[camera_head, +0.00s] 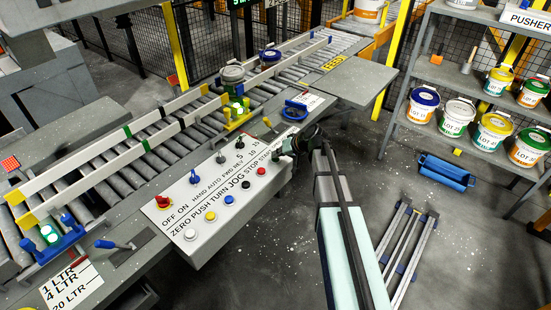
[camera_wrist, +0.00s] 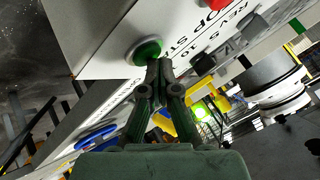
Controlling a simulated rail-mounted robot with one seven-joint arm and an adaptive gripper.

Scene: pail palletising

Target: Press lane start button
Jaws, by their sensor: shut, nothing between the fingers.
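The grey-white control panel (camera_head: 215,215) carries a lower row of buttons labelled from ZERO to START. The green button (camera_wrist: 146,49) sits near the panel's corner in the wrist view, by the START end of the row. My gripper (camera_wrist: 160,68) is shut and empty, with its fingertips at the edge of the green button, overlapping it in view. I cannot tell whether they touch it.
Blue (camera_head: 228,199), black (camera_head: 245,185), yellow (camera_head: 209,216) and white (camera_head: 190,234) buttons share the row. Switches stand above them. A roller conveyor (camera_head: 180,140) with pails (camera_head: 233,77) runs behind the panel. A shelf (camera_head: 455,135) with several pails stands at right.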

